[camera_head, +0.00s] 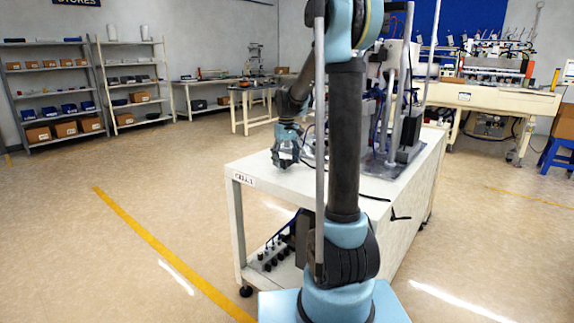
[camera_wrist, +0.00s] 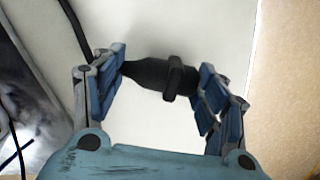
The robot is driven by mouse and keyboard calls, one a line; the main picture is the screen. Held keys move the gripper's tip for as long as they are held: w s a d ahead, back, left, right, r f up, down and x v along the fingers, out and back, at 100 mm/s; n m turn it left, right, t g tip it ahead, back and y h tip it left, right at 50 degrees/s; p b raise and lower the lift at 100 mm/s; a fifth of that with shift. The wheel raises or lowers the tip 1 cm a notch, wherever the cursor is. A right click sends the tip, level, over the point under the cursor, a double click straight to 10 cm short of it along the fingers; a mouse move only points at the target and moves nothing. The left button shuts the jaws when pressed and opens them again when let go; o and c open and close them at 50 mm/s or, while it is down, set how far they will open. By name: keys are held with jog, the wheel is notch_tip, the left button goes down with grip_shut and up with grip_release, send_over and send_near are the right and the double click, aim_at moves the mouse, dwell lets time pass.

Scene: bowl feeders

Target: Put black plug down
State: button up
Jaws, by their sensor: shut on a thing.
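The black plug (camera_wrist: 152,75) lies crosswise between the blue finger pads of my gripper (camera_wrist: 162,80) in the wrist view. It has a tapered body and a raised collar, and both pads touch its ends. Behind it is the white top of the table (camera_wrist: 220,45). In the head view my gripper (camera_head: 286,160) points down at the left end of the white table (camera_head: 262,177). The plug is too small to make out there. I cannot tell whether it touches the tabletop.
A machine with upright posts (camera_head: 400,125) stands on the table's far part. A black cable (camera_wrist: 72,22) runs at the wrist view's upper left. The tabletop's front left part looks clear. A lower shelf (camera_head: 258,272) holds dark parts. Shelves (camera_head: 55,90) stand far left.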

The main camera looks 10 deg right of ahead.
jog(key=shift+f, duration=0.7)
jog(key=o, duration=1.1)
jog(key=shift+o, duration=0.2)
